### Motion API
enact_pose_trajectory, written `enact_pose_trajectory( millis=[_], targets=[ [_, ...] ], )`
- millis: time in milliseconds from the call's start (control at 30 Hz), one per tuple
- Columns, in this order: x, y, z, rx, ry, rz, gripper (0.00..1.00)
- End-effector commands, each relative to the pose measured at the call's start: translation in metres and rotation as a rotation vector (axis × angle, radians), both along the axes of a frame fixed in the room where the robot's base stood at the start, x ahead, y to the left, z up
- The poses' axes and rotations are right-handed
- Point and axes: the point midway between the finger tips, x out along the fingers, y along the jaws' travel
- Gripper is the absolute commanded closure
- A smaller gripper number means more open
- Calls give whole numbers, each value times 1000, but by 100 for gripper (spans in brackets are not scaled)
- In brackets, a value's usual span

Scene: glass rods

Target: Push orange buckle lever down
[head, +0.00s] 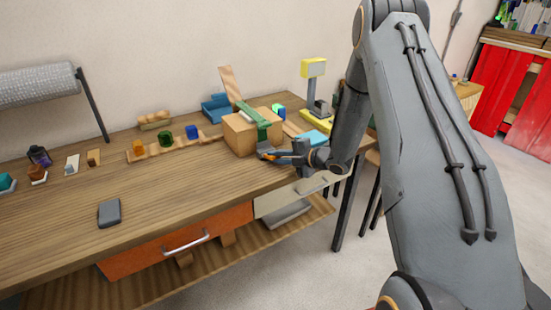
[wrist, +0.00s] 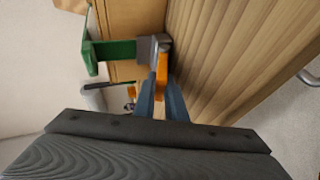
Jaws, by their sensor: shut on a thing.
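A light brown box (head: 238,134) stands near the right front of the workbench, with a green strap (head: 249,112) over it. In the wrist view, the green strap (wrist: 122,50) runs to a grey buckle (wrist: 147,48) at the box's side. The orange buckle lever (wrist: 162,66) shows beside the buckle, between my fingertips. My gripper (wrist: 162,86) is shut on it, its fingers hiding part of the lever. In the head view, my gripper (head: 268,153) is at the box's front lower side, and the lever is too small to make out clearly.
The wooden workbench (head: 75,210) has clear room to the left, with a dark grey slab (head: 109,213) on it. A wavy wooden rack (head: 172,148) with coloured pieces lies left of the box. A yellow-and-grey device (head: 313,85) stands behind right. An orange drawer (head: 170,243) is below.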

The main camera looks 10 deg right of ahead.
Motion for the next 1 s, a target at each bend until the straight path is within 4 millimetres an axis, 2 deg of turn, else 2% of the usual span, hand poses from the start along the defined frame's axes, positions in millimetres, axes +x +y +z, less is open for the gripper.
enact_pose_trajectory(
  millis=[100, 400, 800, 833, 867, 1000],
  targets=[
    [-1, 0, -10, 24, -60, 1, 100],
    [-3, -1, -14, 62, -186, -2, 100],
    [-4, -1, -13, 66, -205, -2, 100],
    [-4, -1, -13, 66, -205, -2, 87],
    [-4, -1, -13, 66, -205, -2, 82],
    [-3, -1, -13, 66, -205, -2, 81]
  ],
)
